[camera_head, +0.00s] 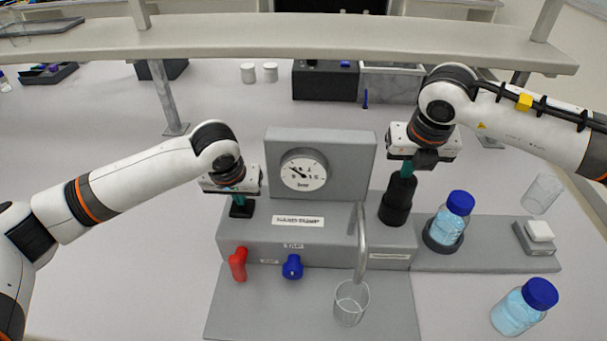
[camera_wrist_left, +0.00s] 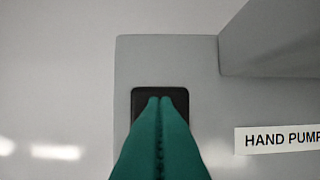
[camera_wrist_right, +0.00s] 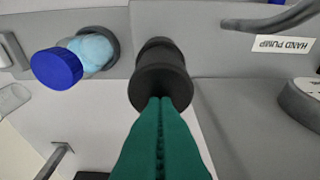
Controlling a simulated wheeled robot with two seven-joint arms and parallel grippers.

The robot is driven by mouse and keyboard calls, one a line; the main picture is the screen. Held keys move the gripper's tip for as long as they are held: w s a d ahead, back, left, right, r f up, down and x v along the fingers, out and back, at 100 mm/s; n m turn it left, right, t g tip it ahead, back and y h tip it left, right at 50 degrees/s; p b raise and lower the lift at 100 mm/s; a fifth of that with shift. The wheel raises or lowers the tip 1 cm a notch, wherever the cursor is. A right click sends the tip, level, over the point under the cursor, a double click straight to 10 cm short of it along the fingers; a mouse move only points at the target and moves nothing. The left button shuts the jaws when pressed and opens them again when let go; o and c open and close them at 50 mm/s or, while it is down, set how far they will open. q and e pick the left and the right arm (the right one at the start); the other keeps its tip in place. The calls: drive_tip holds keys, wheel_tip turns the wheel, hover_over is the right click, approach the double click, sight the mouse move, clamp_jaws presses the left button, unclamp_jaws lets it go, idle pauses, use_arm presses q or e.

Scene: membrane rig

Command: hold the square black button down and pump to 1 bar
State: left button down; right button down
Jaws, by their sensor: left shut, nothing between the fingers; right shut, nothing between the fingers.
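The square black button (camera_head: 241,207) is on the left end of the grey hand pump rig (camera_head: 340,236). My left gripper (camera_head: 239,198) is shut and empty, its green fingertips over the button; the left wrist view shows the button (camera_wrist_left: 152,92) behind the tips. Contact cannot be told for sure. My right gripper (camera_head: 407,172) is shut and empty, its tips at the top of the black pump knob (camera_head: 397,200), which also shows in the right wrist view (camera_wrist_right: 160,75). The round gauge (camera_head: 303,171) stands behind; its reading is too small to tell.
A red lever (camera_head: 238,264) and a blue knob (camera_head: 292,267) are on the rig's front. A glass beaker (camera_head: 351,302) stands under the bent spout (camera_head: 362,240). Blue-capped bottles (camera_head: 454,222) (camera_head: 524,307) stand at the right. A shelf (camera_head: 300,38) spans the back.

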drive_tip(key=shift+f, duration=1.35)
drive_tip(key=shift+r, duration=2.8)
drive_tip(key=shift+f, duration=2.85)
drive_tip(key=shift+r, duration=2.85)
drive_tip(key=shift+f, duration=0.15)
drive_tip(key=shift+r, duration=0.2)
